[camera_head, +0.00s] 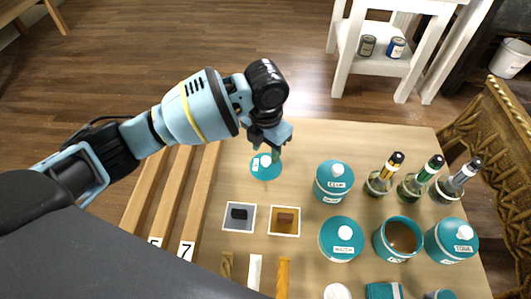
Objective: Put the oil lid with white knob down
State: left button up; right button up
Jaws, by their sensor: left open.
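A round teal lid with a white knob (262,173) lies flat on the light wooden tabletop, in the upper left part of it. My left gripper (268,152) points down just above the lid's knob, open. I cannot tell if the fingers touch the knob. An open teal jar (385,247) with brown contents stands at the right of the table without a lid; its label is too small to read surely. My right gripper is not in view.
Lidded teal jars (334,181) and several bottles (420,177) stand on the right. Two small square trays (239,229) lie below the lid. Wooden rails (171,195) run along the left. A carved gilt piece (500,125) borders the right edge.

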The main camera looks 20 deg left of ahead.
aim_at(266, 160)
pick_arm(q)
notch_tip(266, 160, up, 9)
jog(key=p, duration=0.1)
jog(key=shift+f, duration=0.15)
dwell(0.4)
